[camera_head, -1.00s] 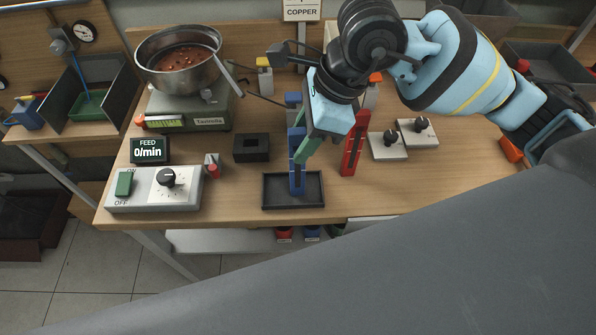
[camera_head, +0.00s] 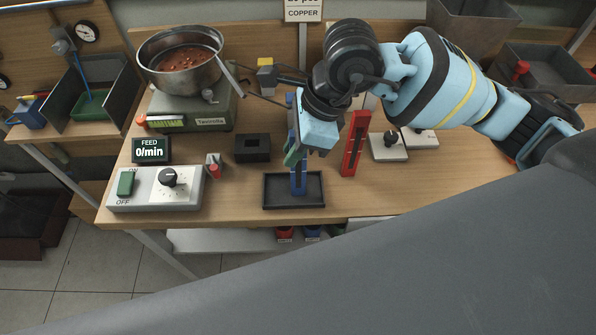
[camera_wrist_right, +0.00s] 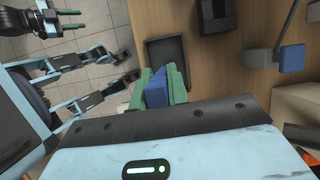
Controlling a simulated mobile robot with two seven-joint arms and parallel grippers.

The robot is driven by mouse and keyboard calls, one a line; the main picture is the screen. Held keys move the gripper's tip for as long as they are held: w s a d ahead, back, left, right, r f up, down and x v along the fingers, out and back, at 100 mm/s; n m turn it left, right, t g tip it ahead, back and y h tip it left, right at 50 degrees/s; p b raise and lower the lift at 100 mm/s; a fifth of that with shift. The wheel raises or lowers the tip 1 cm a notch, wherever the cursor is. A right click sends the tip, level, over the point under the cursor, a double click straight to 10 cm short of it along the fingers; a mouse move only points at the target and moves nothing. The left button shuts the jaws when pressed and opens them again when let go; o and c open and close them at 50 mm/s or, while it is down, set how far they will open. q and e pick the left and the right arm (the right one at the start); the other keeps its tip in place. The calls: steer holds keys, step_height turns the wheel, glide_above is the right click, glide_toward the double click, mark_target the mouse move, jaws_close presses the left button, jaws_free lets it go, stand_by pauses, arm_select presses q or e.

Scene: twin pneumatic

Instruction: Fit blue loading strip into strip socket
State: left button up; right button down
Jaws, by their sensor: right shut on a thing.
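The blue loading strip (camera_head: 299,180) stands roughly upright at the black tray in the head view. Its lower end is over the tray; whether it touches the bottom I cannot tell. My right gripper (camera_head: 294,156) is shut on the strip's upper part and hides some of it. In the right wrist view the blue strip (camera_wrist_right: 155,88) lies between the green fingers. The black block with a square opening (camera_head: 252,147), which looks like the strip socket, is left of the gripper. My left gripper (camera_wrist_right: 72,20) shows only in the wrist view, open and empty.
The black tray (camera_head: 267,202) is near the table's front edge. A red strip (camera_head: 353,145) stands right of the gripper, with knob boxes (camera_head: 388,153) beyond. The feed control box (camera_head: 150,196) and scale with metal bowl (camera_head: 180,62) are left. Table between socket and tray is clear.

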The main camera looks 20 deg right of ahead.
stand_by(0.3)
